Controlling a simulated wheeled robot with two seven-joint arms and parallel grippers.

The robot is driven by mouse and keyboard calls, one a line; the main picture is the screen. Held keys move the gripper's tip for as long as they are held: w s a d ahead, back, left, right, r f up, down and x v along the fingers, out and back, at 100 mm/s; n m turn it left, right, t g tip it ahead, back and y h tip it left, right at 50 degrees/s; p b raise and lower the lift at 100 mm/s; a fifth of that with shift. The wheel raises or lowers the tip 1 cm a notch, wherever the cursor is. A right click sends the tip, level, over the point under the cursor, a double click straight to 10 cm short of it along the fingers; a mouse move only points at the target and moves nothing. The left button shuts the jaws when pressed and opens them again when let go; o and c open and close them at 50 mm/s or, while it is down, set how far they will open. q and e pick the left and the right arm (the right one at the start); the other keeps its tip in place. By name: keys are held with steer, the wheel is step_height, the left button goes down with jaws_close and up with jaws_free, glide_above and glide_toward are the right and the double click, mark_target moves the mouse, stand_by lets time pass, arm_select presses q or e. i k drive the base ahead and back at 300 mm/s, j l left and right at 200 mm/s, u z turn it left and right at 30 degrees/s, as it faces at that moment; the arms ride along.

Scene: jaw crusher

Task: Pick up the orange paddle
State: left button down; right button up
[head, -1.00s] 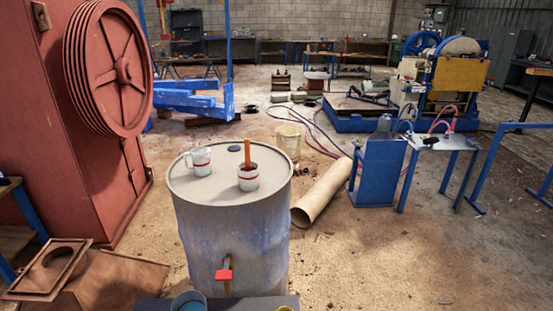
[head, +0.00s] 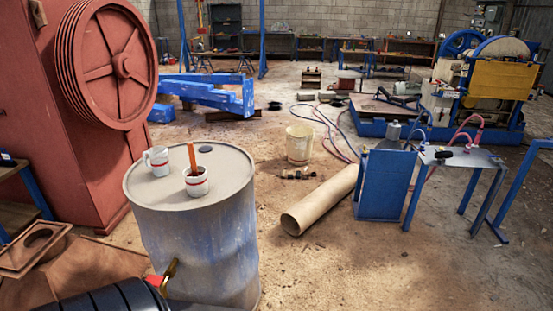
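The orange paddle (head: 191,157) stands nearly upright in a white mug with a red band (head: 197,183). Its lower end is hidden inside the mug. The mug sits on top of a grey-blue metal drum (head: 150,200), toward the drum's front. A second white mug (head: 157,161) with a handle stands just behind and to the left of it. Neither of my grippers shows in the head view.
A beige tube (head: 320,200) and a cream bucket (head: 299,144) are on the floor to the right. A blue stand (head: 384,185) is farther right. A red machine (head: 80,120) rises close on the left.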

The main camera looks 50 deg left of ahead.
mark_target(190, 145)
steer(key=i+l, duration=0.2)
steer(key=i, duration=0.2)
steer(key=i+l, duration=0.15)
steer(key=i, duration=0.2)
steer(key=i+u, duration=0.25)
steer(key=u, duration=0.2)
steer(key=i+u, duration=0.3)
steer(key=u, duration=0.2)
steer(key=i+l+u, duration=0.2)
steer(key=u, duration=0.25)
steer(key=i+u, duration=0.2)
steer(key=u, duration=0.25)
steer(key=i+l+u, duration=0.1)
steer(key=u, duration=0.4)
steer(key=i+l+u, duration=0.15)
steer(key=u, duration=0.3)
steer(key=i+l+u, duration=0.2)
steer(key=u, duration=0.25)
